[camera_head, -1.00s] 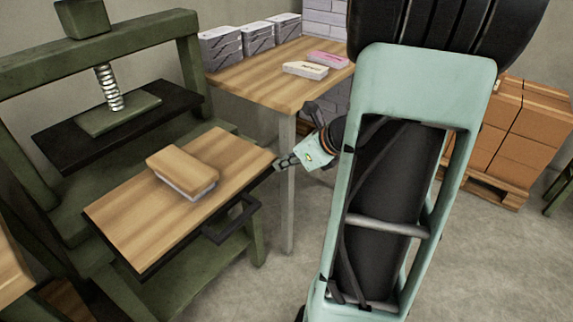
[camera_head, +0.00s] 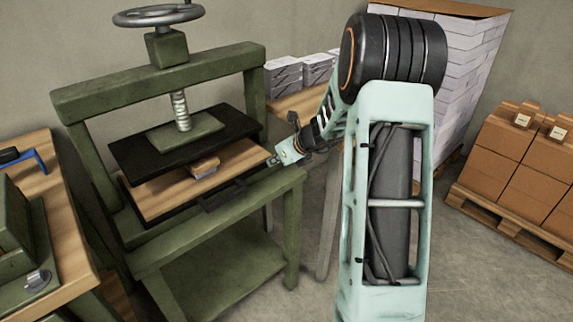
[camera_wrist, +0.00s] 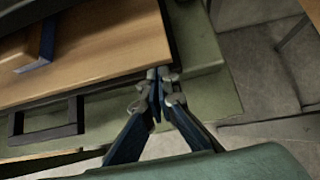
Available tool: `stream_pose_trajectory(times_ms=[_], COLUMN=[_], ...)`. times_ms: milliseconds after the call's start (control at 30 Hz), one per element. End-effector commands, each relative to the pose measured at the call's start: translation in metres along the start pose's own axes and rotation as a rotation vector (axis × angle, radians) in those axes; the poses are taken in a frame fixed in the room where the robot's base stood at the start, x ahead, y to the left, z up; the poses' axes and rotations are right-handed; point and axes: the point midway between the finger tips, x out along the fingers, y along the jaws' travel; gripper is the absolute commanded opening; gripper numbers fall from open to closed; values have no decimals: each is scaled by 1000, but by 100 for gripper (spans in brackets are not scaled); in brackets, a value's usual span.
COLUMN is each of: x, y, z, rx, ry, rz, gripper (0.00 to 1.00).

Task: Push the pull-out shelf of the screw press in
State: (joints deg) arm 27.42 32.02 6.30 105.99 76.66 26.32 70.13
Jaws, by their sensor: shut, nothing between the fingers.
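The green screw press (camera_head: 90,97) stands left of centre in the head view. Its pull-out shelf (camera_head: 158,198), a wooden board on a black tray, lies mostly under the black pressing plate (camera_head: 130,154), with its front part showing. A small block (camera_head: 205,167) lies on the shelf, partly under the plate. The shelf's black handle (camera_head: 226,196) is at its front edge. My gripper (camera_head: 271,161) is shut and empty at the shelf's front right corner. In the wrist view my closed fingertips (camera_wrist: 162,76) are at the board's edge (camera_wrist: 130,45), seemingly touching it.
A table with white paper stacks (camera_head: 283,75) is behind my arm. Cardboard boxes on a pallet (camera_head: 510,200) stand at the right. A wooden workbench (camera_head: 60,220) is at the left. The floor right of the press is open.

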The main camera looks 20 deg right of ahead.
Motion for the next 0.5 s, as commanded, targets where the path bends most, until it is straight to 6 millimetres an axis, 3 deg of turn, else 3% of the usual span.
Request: stream_pose_trajectory(times_ms=[200, 500], x=[12, 15], y=[0, 0], z=[13, 15], rx=[-1, 0], ry=[1, 0], rz=[1, 0], gripper=[0, 0])
